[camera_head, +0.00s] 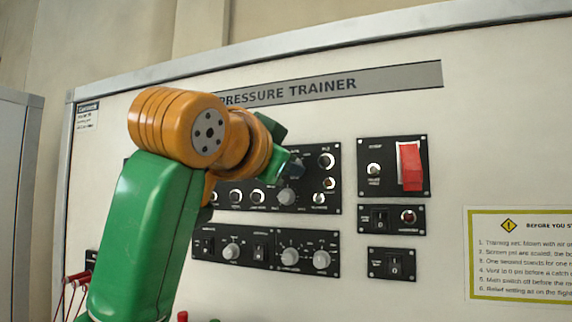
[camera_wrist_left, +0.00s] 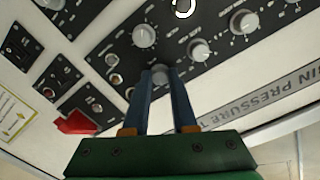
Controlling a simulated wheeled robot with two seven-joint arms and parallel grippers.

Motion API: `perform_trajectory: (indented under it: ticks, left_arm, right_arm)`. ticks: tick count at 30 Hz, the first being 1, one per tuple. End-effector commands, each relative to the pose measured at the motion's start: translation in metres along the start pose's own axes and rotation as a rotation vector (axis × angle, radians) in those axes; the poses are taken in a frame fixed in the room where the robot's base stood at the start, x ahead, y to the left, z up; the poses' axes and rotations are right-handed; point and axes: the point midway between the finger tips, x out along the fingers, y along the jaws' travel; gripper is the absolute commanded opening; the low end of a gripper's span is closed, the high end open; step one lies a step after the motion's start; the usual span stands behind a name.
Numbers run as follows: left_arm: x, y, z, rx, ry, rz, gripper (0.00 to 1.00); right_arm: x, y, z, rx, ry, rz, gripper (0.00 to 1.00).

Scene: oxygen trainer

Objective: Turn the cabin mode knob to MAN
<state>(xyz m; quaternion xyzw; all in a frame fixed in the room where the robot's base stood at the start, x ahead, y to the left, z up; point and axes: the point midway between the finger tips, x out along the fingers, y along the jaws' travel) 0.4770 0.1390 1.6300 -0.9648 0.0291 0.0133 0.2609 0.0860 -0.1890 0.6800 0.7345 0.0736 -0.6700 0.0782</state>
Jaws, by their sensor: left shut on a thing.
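My left gripper (camera_head: 293,168) reaches the upper black control panel (camera_head: 336,190) from the left. Its two blue-grey fingers also show in the left wrist view (camera_wrist_left: 162,80), where they are closed around a small round grey knob (camera_wrist_left: 160,74). In the head view the fingers and wrist hide that knob. Its label and pointer position cannot be read, so I cannot confirm that it is the cabin mode knob. Another grey knob (camera_head: 287,196) sits just below the fingers. My right gripper is in neither view.
A red switch cover (camera_head: 410,166) sticks out from a panel on the right. Two small switch panels are below it. A lower black panel (camera_head: 210,258) carries more knobs and switches. A yellow-edged notice (camera_head: 520,292) is at far right.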

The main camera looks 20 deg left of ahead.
Motion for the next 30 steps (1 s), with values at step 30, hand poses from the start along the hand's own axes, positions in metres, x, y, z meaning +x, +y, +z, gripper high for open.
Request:
perform_trajectory:
  ticks: [30]
  left_arm:
    - [-0.0015,-0.0019,-0.0038,0.553,-0.009,-0.023,0.00]
  right_arm:
    - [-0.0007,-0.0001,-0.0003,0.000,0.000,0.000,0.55]
